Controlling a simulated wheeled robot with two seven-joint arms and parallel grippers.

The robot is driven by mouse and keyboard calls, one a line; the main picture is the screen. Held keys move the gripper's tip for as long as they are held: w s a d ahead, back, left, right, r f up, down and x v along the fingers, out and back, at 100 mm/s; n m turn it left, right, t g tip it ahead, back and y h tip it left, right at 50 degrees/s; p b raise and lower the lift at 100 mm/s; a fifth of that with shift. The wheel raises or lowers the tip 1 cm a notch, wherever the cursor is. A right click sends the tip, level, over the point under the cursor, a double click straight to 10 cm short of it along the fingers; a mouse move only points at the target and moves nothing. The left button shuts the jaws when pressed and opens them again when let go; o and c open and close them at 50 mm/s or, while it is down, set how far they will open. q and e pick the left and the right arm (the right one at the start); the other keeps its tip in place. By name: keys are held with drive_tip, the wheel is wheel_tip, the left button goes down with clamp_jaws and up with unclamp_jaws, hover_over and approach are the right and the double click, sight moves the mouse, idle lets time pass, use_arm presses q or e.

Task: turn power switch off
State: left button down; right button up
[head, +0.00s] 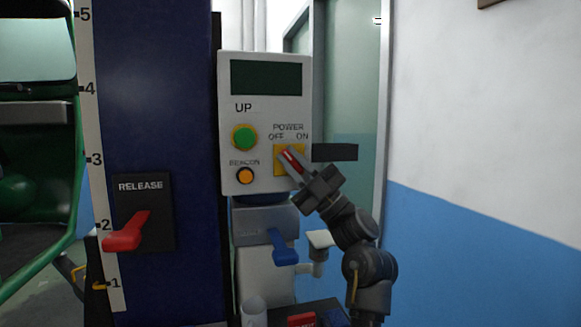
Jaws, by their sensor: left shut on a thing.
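The power switch (289,155) is a red handle on a yellow square plate (281,168), below the words POWER, OFF and ON on a white control panel (264,112). The handle's visible end points up and left, toward OFF. My left gripper (296,163) reaches up from the lower right and is shut on the switch handle, hiding part of it and of the plate. My right gripper is not in view.
The panel has a dark screen (266,78), a green UP button (244,137) and an orange BEACON button (245,176). A red RELEASE lever (127,232) is on the blue column (160,90). A blue lever (282,246) sits below the panel. A green rickshaw frame (77,190) is at left.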

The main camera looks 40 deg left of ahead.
use_arm(q)
drive_tip(key=shift+w+f, duration=0.1)
drive_tip(key=shift+w, duration=0.05)
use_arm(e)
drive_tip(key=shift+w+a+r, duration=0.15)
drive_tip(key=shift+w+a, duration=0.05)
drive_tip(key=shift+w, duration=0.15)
use_arm(q)
drive_tip(key=c, duration=1.4)
unclamp_jaws()
drive_tip(key=shift+w, duration=0.1)
drive_tip(key=shift+a+h, duration=0.15)
drive_tip(key=shift+h, duration=0.15)
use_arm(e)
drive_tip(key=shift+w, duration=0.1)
